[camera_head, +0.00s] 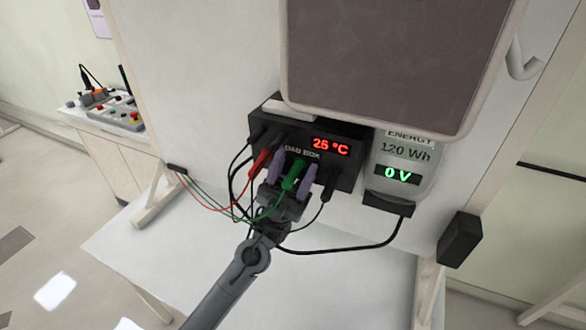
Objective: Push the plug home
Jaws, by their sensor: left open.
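A green plug (293,177) with a green wire is at the box front. How deep it sits in the box I cannot tell. My left gripper (291,172) reaches up from below. Its two purple fingertips stand open on either side of the green plug. Whether they touch it is unclear. A red plug (261,160) and black plugs (328,181) sit beside the gripper, partly behind it. My right gripper is not in view.
An energy meter (405,153) reading "0 V" hangs right of the box. A dark grey panel (390,50) overhangs above. Red, green and black wires loop left of and below the gripper. A white table (345,285) lies below, mostly clear. A bench (110,125) stands back left.

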